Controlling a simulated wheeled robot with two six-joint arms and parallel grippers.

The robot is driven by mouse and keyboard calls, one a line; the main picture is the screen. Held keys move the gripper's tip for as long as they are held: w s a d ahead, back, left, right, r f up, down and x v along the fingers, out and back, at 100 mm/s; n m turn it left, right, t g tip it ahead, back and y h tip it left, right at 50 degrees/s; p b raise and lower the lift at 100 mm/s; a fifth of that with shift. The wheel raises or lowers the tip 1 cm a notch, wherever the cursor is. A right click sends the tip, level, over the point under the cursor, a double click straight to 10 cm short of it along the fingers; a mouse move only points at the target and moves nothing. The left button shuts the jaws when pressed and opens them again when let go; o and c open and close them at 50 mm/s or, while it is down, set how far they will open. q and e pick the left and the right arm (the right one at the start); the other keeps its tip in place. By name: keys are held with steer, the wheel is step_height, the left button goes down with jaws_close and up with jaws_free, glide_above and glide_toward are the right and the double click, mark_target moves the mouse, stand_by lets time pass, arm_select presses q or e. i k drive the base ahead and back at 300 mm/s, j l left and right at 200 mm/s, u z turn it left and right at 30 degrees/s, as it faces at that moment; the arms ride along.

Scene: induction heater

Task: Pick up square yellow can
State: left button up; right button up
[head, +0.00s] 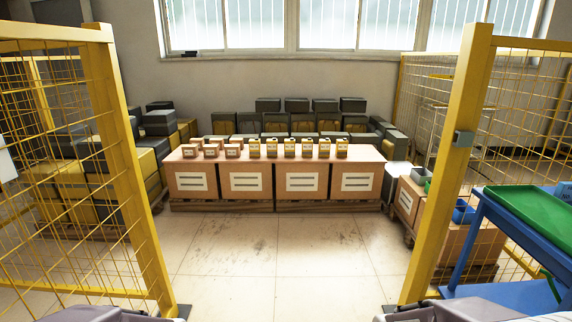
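Several square yellow cans (289,147) stand upright in a row on the wide box-fronted bench (275,160) against the back of the room. The cans are small and far off, past the opening between the yellow fences. Neither of my grippers shows. Only grey parts of my own arms appear at the bottom left and bottom right edges.
Yellow mesh fences (130,170) stand at left, with another yellow post (450,160) at right. The floor (275,250) between them is clear. A blue cart (480,235) with a green tray (535,208) stands at right. Stacked crates (295,105) fill the back.

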mark_target(306, 144)
steer(key=i, duration=1.45)
steer(key=i+j+z, duration=0.1)
steer(key=i, duration=1.3)
steer(key=i+j, duration=0.15)
steer(key=i, duration=1.3)
